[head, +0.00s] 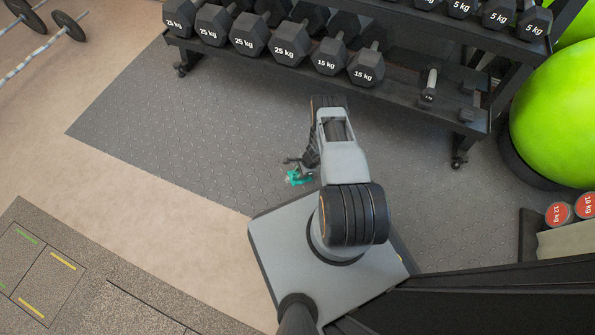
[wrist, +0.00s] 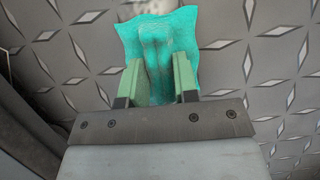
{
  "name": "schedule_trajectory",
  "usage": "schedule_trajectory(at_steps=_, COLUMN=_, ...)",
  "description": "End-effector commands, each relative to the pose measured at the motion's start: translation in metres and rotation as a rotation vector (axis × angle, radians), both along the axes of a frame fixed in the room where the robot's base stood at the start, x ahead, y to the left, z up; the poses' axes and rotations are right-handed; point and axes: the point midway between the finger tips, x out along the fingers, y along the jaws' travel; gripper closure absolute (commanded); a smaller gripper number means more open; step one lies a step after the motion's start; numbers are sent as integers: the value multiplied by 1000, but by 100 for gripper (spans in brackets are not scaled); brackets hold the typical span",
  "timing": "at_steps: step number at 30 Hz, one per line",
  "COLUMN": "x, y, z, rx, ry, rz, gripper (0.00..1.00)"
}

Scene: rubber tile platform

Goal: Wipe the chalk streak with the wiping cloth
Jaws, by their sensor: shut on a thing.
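The wiping cloth (wrist: 157,45) is turquoise and bunched between the two green fingers of my gripper (wrist: 158,82) in the wrist view. My gripper is shut on it, and the cloth spreads out past the fingertips. In the head view the cloth (head: 296,178) is a small turquoise patch beside my arm, low over the grey patterned floor; I cannot tell whether it touches the floor. My gripper (head: 303,171) is partly hidden there by my arm.
A dumbbell rack (head: 400,92) stands along the back, with several hexagonal dumbbells on it. A green exercise ball (head: 556,120) is at the right. The grey patterned floor (head: 190,130) left of my arm is clear. A barbell (head: 35,55) lies at the upper left.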

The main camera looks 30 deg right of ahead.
Motion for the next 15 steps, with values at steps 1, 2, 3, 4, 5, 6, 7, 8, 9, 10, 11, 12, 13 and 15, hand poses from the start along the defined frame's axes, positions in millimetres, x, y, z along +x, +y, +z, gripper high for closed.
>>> schedule_trajectory(at_steps=1, x=-4, y=-3, z=1, rx=0, ry=2, rz=-2, gripper=95)
schedule_trajectory(at_steps=2, x=-5, y=-5, z=1, rx=0, ry=2, rz=-2, gripper=95)
schedule_trajectory(at_steps=3, x=-8, y=-7, z=1, rx=0, ry=1, rz=-3, gripper=95)
schedule_trajectory(at_steps=4, x=-10, y=-9, z=1, rx=0, ry=1, rz=-3, gripper=95)
schedule_trajectory(at_steps=5, x=-11, y=-11, z=1, rx=0, ry=1, rz=-3, gripper=95)
schedule_trajectory(at_steps=6, x=-13, y=-12, z=1, rx=0, ry=0, rz=-1, gripper=95)
schedule_trajectory(at_steps=7, x=-14, y=-13, z=1, rx=0, ry=0, rz=-1, gripper=95)
schedule_trajectory(at_steps=8, x=-15, y=-13, z=1, rx=1, ry=0, rz=-1, gripper=95)
schedule_trajectory(at_steps=9, x=-16, y=-12, z=1, rx=1, ry=0, rz=-1, gripper=95)
schedule_trajectory(at_steps=10, x=-17, y=-11, z=1, rx=1, ry=0, rz=-1, gripper=95)
schedule_trajectory(at_steps=11, x=-18, y=-10, z=1, rx=1, ry=1, rz=0, gripper=95)
schedule_trajectory(at_steps=12, x=-21, y=-9, z=1, rx=2, ry=2, rz=1, gripper=95)
schedule_trajectory(at_steps=13, x=-22, y=-7, z=1, rx=2, ry=2, rz=0, gripper=95)
schedule_trajectory(at_steps=15, x=-27, y=-4, z=1, rx=2, ry=2, rz=1, gripper=95)
